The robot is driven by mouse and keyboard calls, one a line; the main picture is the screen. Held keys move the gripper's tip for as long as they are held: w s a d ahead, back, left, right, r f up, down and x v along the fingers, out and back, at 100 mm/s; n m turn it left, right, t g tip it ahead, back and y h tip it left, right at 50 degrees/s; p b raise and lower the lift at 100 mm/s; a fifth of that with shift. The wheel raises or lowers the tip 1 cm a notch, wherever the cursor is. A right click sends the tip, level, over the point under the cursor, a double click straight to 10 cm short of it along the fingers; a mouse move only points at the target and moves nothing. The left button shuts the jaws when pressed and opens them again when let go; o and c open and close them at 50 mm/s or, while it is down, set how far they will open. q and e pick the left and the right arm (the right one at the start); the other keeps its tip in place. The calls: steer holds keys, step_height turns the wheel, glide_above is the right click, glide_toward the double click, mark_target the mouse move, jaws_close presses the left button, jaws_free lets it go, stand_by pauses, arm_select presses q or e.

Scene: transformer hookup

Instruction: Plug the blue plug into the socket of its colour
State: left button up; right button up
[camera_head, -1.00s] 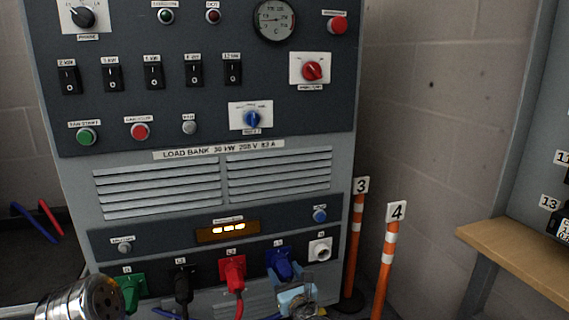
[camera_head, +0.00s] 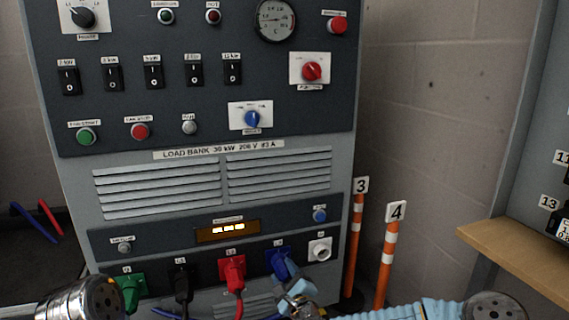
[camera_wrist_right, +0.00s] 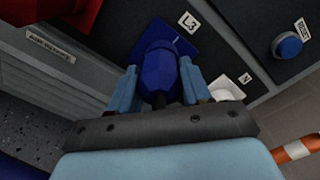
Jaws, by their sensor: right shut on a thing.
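The blue plug (camera_head: 283,263) is at the blue socket marked L3 on the load bank's lower panel. It also shows in the right wrist view (camera_wrist_right: 158,72), with its nose against the blue socket plate (camera_wrist_right: 186,46). How deep it sits is hidden. My right gripper (camera_head: 293,287) is shut on the plug, with one light-blue finger on each side in the wrist view. My left gripper is not in view; only a silver link of my left arm shows at the lower left.
Green (camera_head: 130,287), black (camera_head: 182,283) and red (camera_head: 233,272) plugs sit in a row to the left. A white socket (camera_head: 320,249) is just right of the blue one. Orange posts (camera_head: 386,262) and a wooden bench (camera_head: 520,262) stand to the right.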

steer(key=o, duration=1.1)
steer(key=shift+w+r, duration=0.1)
steer(key=shift+o, duration=0.2)
steer(key=shift+d, duration=0.1)
steer(key=shift+v, duration=2.55)
steer(key=shift+f, duration=0.2)
